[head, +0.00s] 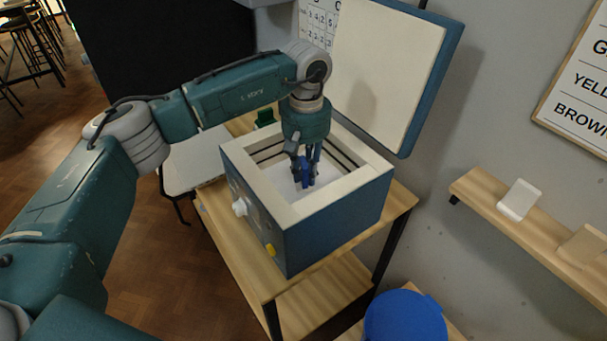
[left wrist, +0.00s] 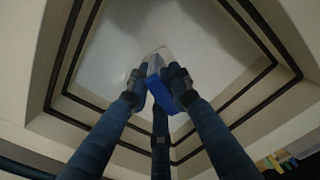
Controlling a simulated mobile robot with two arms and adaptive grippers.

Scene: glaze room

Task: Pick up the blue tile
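The blue tile (head: 307,182) is inside the open kiln (head: 328,232), standing on edge between the fingers of my left gripper (head: 305,172). In the left wrist view, the tile (left wrist: 159,88) shows a blue face, with my left gripper's fingers (left wrist: 158,84) pressed close on both sides of it. The gripper looks shut on the tile. The fingers hide part of the tile, and I cannot tell whether its lower edge touches the pale kiln floor (left wrist: 200,45). My right gripper is not in view.
Kiln walls surround the gripper closely. The raised lid (head: 388,72) stands behind. The kiln sits on a wooden table (head: 250,268). A wall shelf (head: 480,196) at right holds a white tile (head: 519,199) and a beige tile (head: 583,244). A blue round object (head: 405,318) stands at front right.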

